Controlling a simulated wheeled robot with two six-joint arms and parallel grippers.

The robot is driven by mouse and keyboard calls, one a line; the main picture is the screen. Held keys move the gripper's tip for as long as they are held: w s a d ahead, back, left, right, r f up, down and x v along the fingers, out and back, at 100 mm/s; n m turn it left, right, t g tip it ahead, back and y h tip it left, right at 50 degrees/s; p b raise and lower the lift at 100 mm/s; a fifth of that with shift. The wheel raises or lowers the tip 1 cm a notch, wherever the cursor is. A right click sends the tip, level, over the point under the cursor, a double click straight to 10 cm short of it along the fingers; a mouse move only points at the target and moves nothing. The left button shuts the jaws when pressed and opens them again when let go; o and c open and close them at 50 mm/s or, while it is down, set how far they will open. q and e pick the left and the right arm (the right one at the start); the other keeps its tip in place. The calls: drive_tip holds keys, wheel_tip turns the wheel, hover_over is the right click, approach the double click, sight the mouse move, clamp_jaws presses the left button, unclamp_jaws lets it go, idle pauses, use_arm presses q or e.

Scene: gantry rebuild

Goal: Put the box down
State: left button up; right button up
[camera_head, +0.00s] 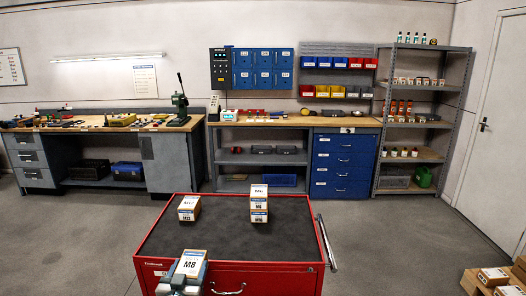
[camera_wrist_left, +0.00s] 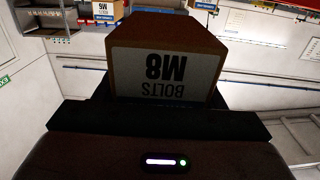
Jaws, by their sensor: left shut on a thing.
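My left gripper (camera_head: 183,280) is shut on an M8 bolts box (camera_head: 190,262), white-topped with orange-brown sides, at the near left edge of the red tool cart (camera_head: 290,259). The box fills the middle of the left wrist view (camera_wrist_left: 165,70), its "BOLTS M8" label upside down there. Whether its underside touches the cart is hidden. On the cart's dark top, a similar box (camera_head: 188,208) stands at the back left. Two more are stacked near the back middle, an upper box (camera_head: 259,192) on a lower box (camera_head: 259,215). My right gripper is out of view.
The cart's dark mat (camera_head: 222,224) is bare in its middle and right front. A side handle (camera_head: 326,243) sticks out on the right. Workbenches and a shelf rack (camera_head: 412,115) line the back wall. More boxes (camera_head: 493,277) sit at the lower right.

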use_arm(q)
drive_tip(key=s+f+y+b, duration=0.1)
drive_tip(key=s+f+b, duration=0.2)
drive_tip(key=s, duration=1.9)
drive_tip(key=shift+s+f, duration=0.25)
drive_tip(key=shift+d, duration=0.1)
